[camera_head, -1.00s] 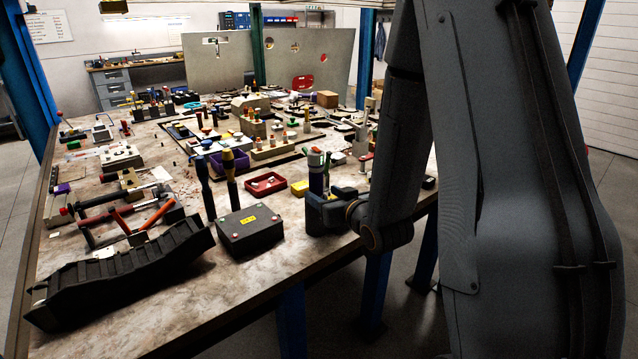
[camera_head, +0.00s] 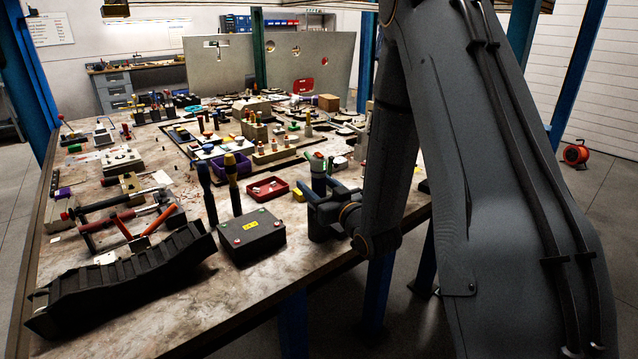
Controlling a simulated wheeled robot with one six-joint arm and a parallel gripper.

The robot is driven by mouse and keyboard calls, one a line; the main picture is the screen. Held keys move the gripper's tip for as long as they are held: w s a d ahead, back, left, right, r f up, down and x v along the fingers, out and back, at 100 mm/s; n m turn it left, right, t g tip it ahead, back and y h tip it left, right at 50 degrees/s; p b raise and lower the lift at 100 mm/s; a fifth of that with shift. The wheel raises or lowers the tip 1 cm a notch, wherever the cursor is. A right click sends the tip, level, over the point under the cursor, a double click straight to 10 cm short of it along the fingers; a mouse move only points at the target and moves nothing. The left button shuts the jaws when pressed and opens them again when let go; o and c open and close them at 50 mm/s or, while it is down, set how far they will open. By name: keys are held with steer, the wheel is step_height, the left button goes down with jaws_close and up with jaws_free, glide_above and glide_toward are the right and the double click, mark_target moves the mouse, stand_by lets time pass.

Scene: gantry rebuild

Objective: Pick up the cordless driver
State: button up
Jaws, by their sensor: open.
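My gripper (camera_head: 318,205) is at the table's near right edge, to the right of a dark box. Its dark jaws are open, and the arm covers part of this area. A blue-grey upright cylinder (camera_head: 318,183) with pale and green parts at its top stands close by the jaws. I cannot tell whether they touch it or stand around it. I cannot pick out the cordless driver with certainty. Two upright tools, one with a blue handle (camera_head: 204,178) and one with a yellow handle (camera_head: 230,168), stand left of my gripper.
The dark box (camera_head: 251,238) and a long black ribbed tray (camera_head: 120,280) lie along the table's near edge. A red tray (camera_head: 268,196) and a purple bin (camera_head: 238,167) sit behind the box. Many small parts crowd the table (camera_head: 185,318); its near corner is bare.

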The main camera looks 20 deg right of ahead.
steer(key=shift+x, duration=1.3)
steer(key=shift+r, duration=0.1)
jaws_close()
step_height(320, 180, up, 14)
steer(key=p, duration=0.1)
steer(key=shift+r, duration=0.15)
stand_by(0.4)
